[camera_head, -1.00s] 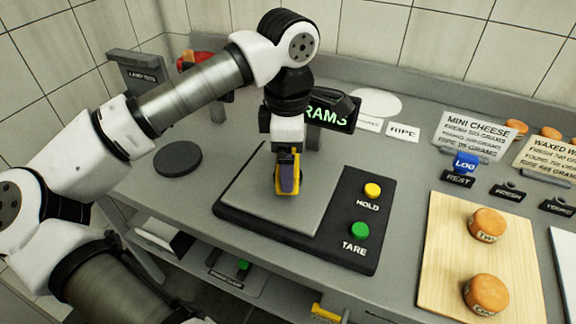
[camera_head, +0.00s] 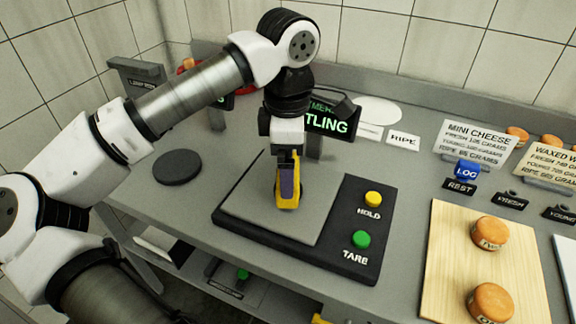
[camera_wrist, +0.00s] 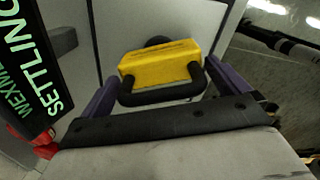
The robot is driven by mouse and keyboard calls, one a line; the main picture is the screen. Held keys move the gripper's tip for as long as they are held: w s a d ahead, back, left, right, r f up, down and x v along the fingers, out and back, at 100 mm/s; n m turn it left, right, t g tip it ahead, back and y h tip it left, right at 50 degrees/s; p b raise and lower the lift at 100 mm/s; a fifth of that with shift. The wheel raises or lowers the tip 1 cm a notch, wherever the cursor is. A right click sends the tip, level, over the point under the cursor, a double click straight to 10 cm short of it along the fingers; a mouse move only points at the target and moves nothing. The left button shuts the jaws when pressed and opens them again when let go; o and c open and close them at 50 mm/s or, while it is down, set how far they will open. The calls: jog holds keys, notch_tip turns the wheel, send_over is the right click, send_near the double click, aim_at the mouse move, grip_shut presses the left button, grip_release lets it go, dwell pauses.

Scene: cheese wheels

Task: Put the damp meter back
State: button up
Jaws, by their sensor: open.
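The damp meter appears to be the yellow block with a black handle (camera_wrist: 160,65) in the wrist view. My jaws are open, with one purple finger on each side of the meter. I cannot tell whether either finger touches it. The scale display (camera_head: 332,124) partly shows, reading "...TLING"; in the wrist view it reads "SETTLING" (camera_wrist: 30,65).
The scale has a yellow HOLD button (camera_head: 373,198) and a green TARE button (camera_head: 362,239). A wooden board (camera_head: 455,265) with two orange cheeses is at the right. A blue LOG button (camera_head: 467,170) and small label stands are behind it. A dark disc (camera_head: 177,167) lies left.

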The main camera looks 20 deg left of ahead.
notch_tip(320, 180, up, 10)
jog(key=shift+b, duration=0.3)
jog(key=shift+d, duration=0.1)
